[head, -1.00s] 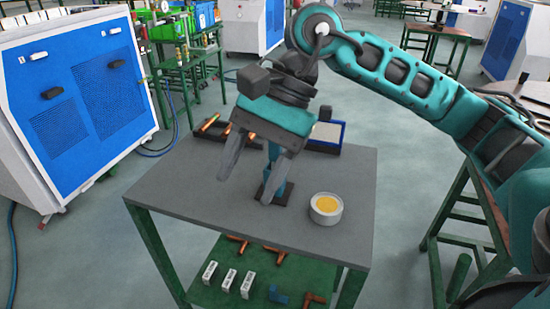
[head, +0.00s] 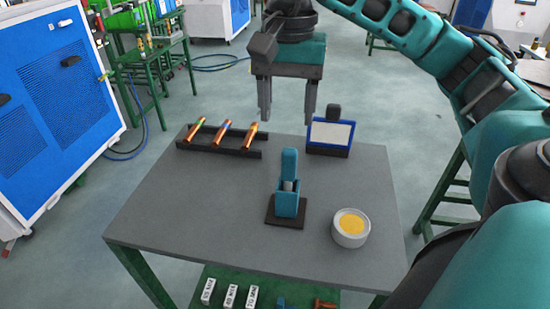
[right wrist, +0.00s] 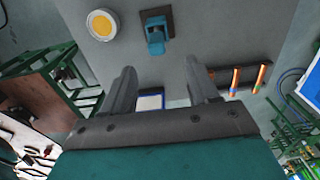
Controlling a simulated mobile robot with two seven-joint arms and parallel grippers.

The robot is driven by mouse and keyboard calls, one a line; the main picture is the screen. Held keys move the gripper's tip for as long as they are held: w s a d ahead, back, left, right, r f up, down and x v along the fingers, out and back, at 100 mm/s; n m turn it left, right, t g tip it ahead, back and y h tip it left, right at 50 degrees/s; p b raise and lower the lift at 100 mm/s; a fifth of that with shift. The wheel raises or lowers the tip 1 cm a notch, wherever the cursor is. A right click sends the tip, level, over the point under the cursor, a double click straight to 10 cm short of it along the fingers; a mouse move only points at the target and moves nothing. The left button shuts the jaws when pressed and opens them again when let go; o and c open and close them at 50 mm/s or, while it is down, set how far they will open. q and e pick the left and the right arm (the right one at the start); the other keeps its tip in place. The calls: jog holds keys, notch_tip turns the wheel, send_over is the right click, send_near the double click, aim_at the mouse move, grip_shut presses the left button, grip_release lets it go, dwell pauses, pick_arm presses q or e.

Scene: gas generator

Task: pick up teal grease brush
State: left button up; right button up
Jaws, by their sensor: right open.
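The teal grease brush (head: 288,168) stands upright on a small dark square base (head: 270,217) near the middle of the grey table. It also shows in the right wrist view (right wrist: 156,48), at the top centre. My right gripper (head: 287,115) hangs with its fingers pointing down, toward the table's far side, apart from the brush. In the right wrist view its two fingers (right wrist: 160,68) are spread with nothing between them. My left gripper is in neither view.
A round tub of yellow grease (head: 350,228) stands right of the brush. A dark rack (head: 222,149) with copper-coloured tubes is at the back left, and a blue-framed panel (head: 330,134) at the back right. The front left of the grey tabletop (head: 190,220) is clear.

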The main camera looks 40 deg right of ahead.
jog(key=b, duration=0.2)
send_over(288, 180)
jog(key=f, duration=0.5)
jog(key=shift+w+d+f, duration=0.2)
jog(key=shift+w+f, duration=0.1)
jog(key=shift+f, duration=0.1)
notch_tip(288, 180, down, 5)
jog(key=shift+d+f, duration=0.15)
jog(key=shift+f, duration=0.55)
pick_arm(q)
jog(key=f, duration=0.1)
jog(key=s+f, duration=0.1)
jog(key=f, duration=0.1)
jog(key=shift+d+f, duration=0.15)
pick_arm(e)
jog(key=c, duration=1.1)
